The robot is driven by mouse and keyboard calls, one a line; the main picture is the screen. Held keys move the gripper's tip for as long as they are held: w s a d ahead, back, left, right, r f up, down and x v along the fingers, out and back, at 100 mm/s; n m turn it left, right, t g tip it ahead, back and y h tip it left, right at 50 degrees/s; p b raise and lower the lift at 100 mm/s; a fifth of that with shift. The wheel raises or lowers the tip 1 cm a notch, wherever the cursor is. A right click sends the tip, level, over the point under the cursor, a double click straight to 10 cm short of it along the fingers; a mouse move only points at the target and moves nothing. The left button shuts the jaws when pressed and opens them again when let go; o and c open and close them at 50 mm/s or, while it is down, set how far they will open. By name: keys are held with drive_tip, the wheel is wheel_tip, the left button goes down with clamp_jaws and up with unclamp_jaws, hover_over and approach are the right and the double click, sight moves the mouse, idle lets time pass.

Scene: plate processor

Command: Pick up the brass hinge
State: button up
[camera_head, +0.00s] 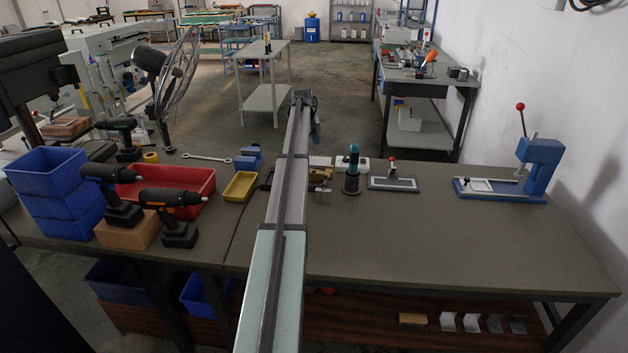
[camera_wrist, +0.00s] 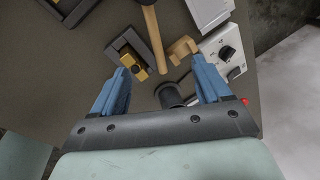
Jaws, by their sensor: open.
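A brass-coloured notched piece (camera_wrist: 182,48), which looks like the brass hinge, lies on the bench in the wrist view. It is beyond the fingertips, nearer the right finger. Another small brass-coloured part (camera_wrist: 138,70) sits at a dark block (camera_wrist: 125,45) beyond the left fingertip, so I cannot be sure which is the hinge. In the head view brass-coloured parts (camera_head: 323,190) show just right of my arm, too small to tell apart. My gripper (camera_wrist: 163,67) is open, its two blue fingers apart above the bench. I see nothing held between them.
A wooden handle (camera_wrist: 155,40) lies between the brass parts. A dark round thing (camera_wrist: 168,95) is between the fingers in the picture. A white box with a dial (camera_wrist: 226,53) is at right. A teal-and-black bottle (camera_head: 352,172) stands nearby. The bench's right front (camera_head: 440,240) is clear.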

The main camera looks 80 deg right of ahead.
approach(314, 172)
drive_tip(key=s, duration=0.2)
drive_tip(key=a+r+n+h, duration=0.15)
drive_tip(key=a+n, duration=0.25)
drive_tip(key=n, duration=0.4)
drive_tip(key=d+f+n, duration=0.1)
drive_tip(key=f+n, duration=0.1)
drive_tip(key=n, duration=0.2)
drive_tip(key=d+f+n, duration=0.1)
drive_tip(key=f+n, duration=0.2)
drive_tip(key=n, duration=0.2)
drive_tip(key=w+d+f+n+t+h, duration=0.1)
drive_tip(key=d+f+n, duration=0.1)
drive_tip(key=n, duration=0.3)
drive_tip(key=shift+f, duration=0.45)
drive_tip(key=shift+d+x, duration=0.2)
drive_tip(key=shift+x, duration=2.45)
drive_tip(key=shift+w+r, duration=0.1)
drive_tip(key=shift+r, duration=0.05)
drive_tip(key=shift+c, duration=0.2)
drive_tip(key=c, duration=0.9)
